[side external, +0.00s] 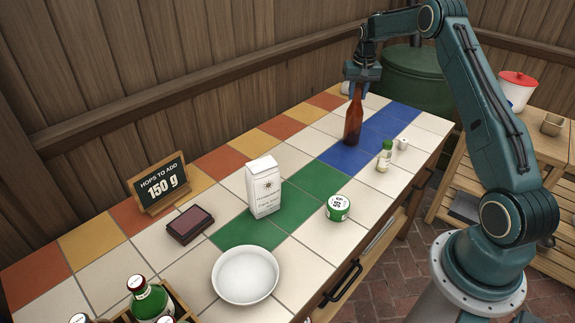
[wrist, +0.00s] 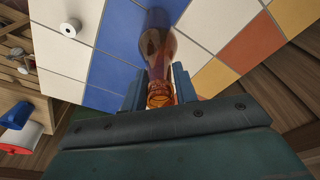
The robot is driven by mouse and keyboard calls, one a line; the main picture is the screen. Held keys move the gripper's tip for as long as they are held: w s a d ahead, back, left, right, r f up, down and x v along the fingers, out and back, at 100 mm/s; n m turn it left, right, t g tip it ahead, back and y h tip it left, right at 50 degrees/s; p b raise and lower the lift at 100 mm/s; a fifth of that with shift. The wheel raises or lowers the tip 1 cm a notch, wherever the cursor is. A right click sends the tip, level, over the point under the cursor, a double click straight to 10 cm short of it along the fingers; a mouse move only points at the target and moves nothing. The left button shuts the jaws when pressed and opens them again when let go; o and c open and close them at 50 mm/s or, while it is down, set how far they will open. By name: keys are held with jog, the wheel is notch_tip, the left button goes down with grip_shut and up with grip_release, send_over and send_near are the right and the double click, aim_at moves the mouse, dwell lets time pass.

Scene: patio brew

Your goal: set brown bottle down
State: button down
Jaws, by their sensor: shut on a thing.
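The brown bottle (side external: 353,122) is upright at the far part of the tiled counter, over the blue tiles (side external: 345,158). My gripper (side external: 361,85) is above it, shut on its neck. In the wrist view the bottle (wrist: 155,45) runs away from the camera between the two fingers of my gripper (wrist: 160,88), and its base is over the edge between blue and white tiles. The bottle's base looks at or very near the counter surface; I cannot tell whether it touches.
A white carton (side external: 263,188), a green tin (side external: 337,208), a white bowl (side external: 245,275), an ink pad (side external: 190,225) and a chalkboard sign (side external: 158,184) are nearer. Several blue tiles are bare.

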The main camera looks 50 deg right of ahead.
jog(key=shift+f, duration=0.1)
jog(key=c, duration=1.1)
grip_release()
jog(key=r, duration=0.4)
jog(key=s+a+r, duration=0.1)
jog(key=r, duration=0.7)
jog(key=shift+s+a, duration=0.15)
jog(key=shift+r, duration=0.1)
